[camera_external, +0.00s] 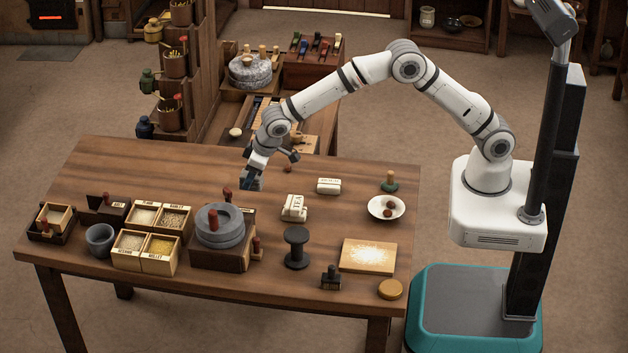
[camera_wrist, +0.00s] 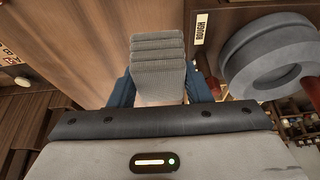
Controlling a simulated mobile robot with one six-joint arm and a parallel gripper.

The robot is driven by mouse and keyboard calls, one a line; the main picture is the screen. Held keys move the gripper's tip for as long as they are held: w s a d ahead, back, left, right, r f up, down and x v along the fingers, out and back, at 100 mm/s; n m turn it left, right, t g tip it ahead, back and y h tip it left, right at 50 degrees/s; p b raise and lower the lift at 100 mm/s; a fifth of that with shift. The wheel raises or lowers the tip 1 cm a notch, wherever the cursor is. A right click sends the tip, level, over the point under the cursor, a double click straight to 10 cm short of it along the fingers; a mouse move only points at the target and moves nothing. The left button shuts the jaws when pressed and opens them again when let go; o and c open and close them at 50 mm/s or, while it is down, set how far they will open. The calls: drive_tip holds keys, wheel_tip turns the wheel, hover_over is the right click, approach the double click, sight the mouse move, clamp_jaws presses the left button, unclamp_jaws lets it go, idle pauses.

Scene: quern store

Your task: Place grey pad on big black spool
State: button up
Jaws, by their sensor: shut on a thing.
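The grey pad (camera_wrist: 158,65) is a ribbed, folded-looking block. In the wrist view it sits between the two blue fingers of my gripper (camera_wrist: 160,90), which is shut on it. In the external view my gripper (camera_external: 252,182) is above the back-middle of the table, and the pad cannot be made out clearly there. The big black spool (camera_external: 296,248) stands upright near the table's front middle, in front of and to the right of my gripper. Its top is bare. The spool does not show in the wrist view.
A stone quern (camera_external: 220,228) on a wooden base stands left of the spool; its stone (camera_wrist: 270,55) shows in the wrist view. Right of the spool are a dusted board (camera_external: 368,256) and a dark stamp (camera_external: 331,278). A TEA packet (camera_external: 294,208) lies behind it. Grain boxes (camera_external: 158,254) stand left.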

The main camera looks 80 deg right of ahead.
wheel_tip(320, 180, up, 9)
drive_tip(key=p, duration=0.3)
hover_over(290, 233)
drive_tip(key=s, duration=0.1)
drive_tip(key=f, duration=0.6)
drive_tip(key=f+p, duration=0.1)
drive_tip(key=f, duration=0.3)
drive_tip(key=shift+s, duration=0.4)
drive_tip(key=shift+f, duration=0.15)
drive_tip(key=o, duration=0.5)
drive_tip(key=shift+f, duration=0.1)
drive_tip(key=o, duration=0.5)
drive_tip(key=shift+r, duration=0.25)
drive_tip(key=b+v, duration=0.1)
drive_tip(key=v, duration=1.1)
